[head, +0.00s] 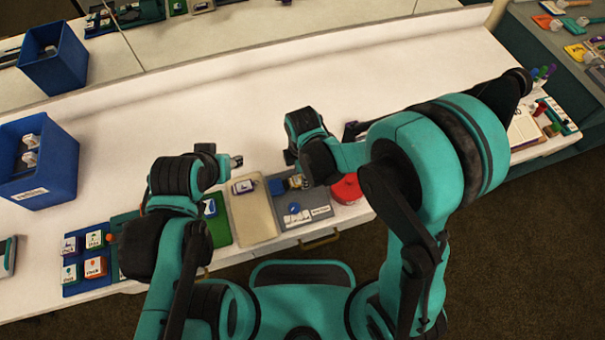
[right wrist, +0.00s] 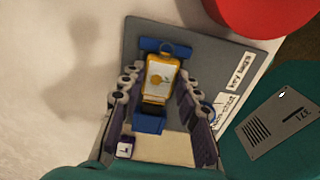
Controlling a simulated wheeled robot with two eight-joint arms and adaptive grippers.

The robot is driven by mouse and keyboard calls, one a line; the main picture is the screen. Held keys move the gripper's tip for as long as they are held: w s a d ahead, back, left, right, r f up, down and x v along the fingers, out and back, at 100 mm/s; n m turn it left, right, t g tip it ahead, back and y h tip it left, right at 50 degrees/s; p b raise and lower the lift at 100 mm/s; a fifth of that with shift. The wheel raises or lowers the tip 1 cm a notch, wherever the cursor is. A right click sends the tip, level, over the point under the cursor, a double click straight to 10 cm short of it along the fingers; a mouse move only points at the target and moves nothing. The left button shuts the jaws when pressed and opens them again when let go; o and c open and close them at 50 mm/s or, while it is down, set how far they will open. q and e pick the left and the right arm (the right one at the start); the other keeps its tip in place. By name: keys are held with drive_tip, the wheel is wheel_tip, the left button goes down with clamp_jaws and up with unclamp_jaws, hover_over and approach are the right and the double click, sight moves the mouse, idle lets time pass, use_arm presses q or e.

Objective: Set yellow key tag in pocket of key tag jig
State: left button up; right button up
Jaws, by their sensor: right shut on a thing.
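The yellow key tag (right wrist: 161,77), with a pale label and a ring at one end, is between the fingers of my right gripper (right wrist: 155,98), which is shut on it. In the head view my right gripper (head: 297,181) is low over the grey key tag jig (head: 318,198). In the right wrist view the jig (right wrist: 202,62) lies under the tag, with blue parts at both ends of the tag. I cannot tell whether the tag touches the jig or is above it. My left gripper (head: 238,161) is over the white table, away from the jig; its opening is unclear.
A red round object (head: 347,189) stands right beside the jig. A beige tray (head: 250,217) and a green mat (head: 217,228) lie to its left. Blue bins (head: 55,180) stand at far left. The table's middle back (head: 260,90) is clear.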

drive_tip(key=o, duration=1.1)
drive_tip(key=shift+c, duration=0.2)
drive_tip(key=shift+r, duration=0.1)
wheel_tip(320, 180, up, 12)
drive_tip(key=s+d+r+m+t, duration=0.2)
drive_tip(key=d+m+t, duration=0.1)
drive_tip(key=d+m, duration=0.6)
drive_tip(key=s+d+r+m+t, duration=0.3)
drive_tip(key=d+m, duration=0.5)
drive_tip(key=m, duration=0.4)
drive_tip(key=shift+d+r+m+t, duration=0.3)
drive_tip(key=shift+d+t, duration=0.1)
drive_tip(key=shift+t, duration=0.2)
